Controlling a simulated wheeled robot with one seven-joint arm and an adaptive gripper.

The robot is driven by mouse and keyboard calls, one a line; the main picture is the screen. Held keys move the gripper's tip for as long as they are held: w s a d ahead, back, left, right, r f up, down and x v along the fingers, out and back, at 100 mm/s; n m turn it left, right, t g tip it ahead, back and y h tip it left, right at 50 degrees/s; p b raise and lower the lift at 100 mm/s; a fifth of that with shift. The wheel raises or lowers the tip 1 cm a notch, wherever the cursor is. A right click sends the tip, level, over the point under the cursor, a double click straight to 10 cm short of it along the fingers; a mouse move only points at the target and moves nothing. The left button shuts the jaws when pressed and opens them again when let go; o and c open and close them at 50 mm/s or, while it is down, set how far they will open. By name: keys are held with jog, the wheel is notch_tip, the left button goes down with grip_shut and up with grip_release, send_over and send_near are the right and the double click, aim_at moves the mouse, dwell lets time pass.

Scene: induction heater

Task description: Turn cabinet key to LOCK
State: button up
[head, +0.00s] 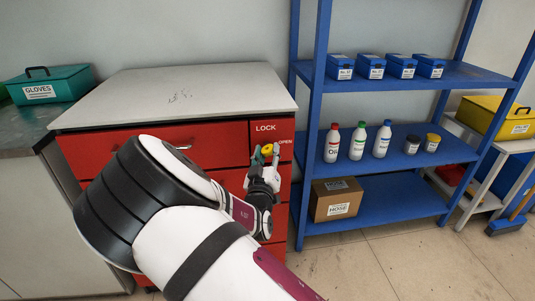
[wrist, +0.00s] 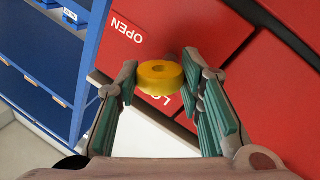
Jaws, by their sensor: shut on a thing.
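The red cabinet (head: 220,152) stands ahead of me in the head view. White LOCK (head: 265,128) and OPEN (head: 285,141) labels are on its upper right panel. The yellow cabinet key (head: 267,149) sits on that panel, below LOCK and left of OPEN. My gripper (head: 266,156) is at the panel, shut on the key. OPEN (wrist: 127,30) is readable there; LOCK (wrist: 189,103) is partly hidden. I cannot tell exactly which way the key points.
A blue shelf rack (head: 307,150) stands close to the cabinet's right, with bottles, blue boxes and a cardboard box (head: 336,199). A green GLOVES box (head: 50,84) is on the left counter. The floor (head: 400,255) in front of the rack is clear.

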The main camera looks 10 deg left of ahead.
jog(key=n+y, duration=0.1)
jog(key=n, duration=0.3)
jog(key=n+t+y, duration=0.1)
jog(key=n, duration=0.3)
jog(key=shift+d+f+y, duration=0.1)
jog(key=shift+y, duration=0.2)
jog(key=n+y, duration=0.1)
jog(key=n, duration=0.2)
jog(key=n+y, duration=0.2)
jog(key=n, duration=0.2)
jog(key=shift+n, duration=0.4)
jog(key=o, duration=1.2)
jog(key=shift+c, duration=0.2)
jog(key=shift+d, duration=0.1)
jog(key=v, duration=1.2)
jog(key=shift+w+d, duration=0.1)
